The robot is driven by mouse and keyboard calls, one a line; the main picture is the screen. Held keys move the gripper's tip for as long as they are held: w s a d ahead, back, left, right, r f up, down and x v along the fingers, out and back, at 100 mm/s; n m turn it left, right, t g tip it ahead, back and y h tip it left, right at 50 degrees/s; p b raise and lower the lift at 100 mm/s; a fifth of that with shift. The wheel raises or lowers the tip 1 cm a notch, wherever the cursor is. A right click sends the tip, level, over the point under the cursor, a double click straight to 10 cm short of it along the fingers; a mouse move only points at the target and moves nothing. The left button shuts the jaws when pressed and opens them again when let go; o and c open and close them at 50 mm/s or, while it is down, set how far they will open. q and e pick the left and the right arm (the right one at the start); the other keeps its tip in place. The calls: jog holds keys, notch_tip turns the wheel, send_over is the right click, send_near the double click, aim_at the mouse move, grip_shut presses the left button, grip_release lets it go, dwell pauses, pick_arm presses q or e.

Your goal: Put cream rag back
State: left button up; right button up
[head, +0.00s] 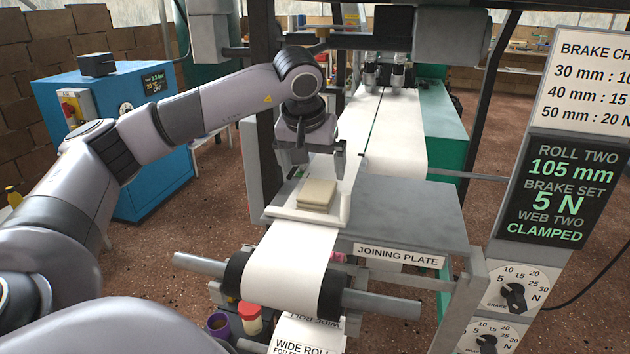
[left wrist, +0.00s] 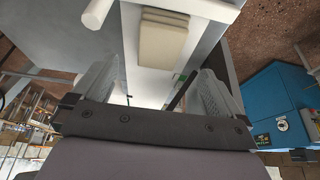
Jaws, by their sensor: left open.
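The cream rag (head: 317,193) is a folded pad lying on the white paper web, by the white bar at the near edge of the joining plate. It also shows in the left wrist view (left wrist: 163,40), beyond the fingertips. My left gripper (head: 318,158) is open and empty, a little above and behind the rag in the head view. Its two fingers also show in the left wrist view (left wrist: 150,88), spread wide with the rag beyond the gap between them. My right gripper is not in view.
The grey joining plate (head: 400,212) has bare room right of the web. A white bar (head: 300,215) crosses the web near the rag. A roller (head: 240,275), a purple cup (head: 218,325) and a red-and-cream pot (head: 250,318) are below. A blue cabinet (head: 150,150) stands left.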

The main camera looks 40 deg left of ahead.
pick_arm(q)
jog(key=shift+v, duration=2.2)
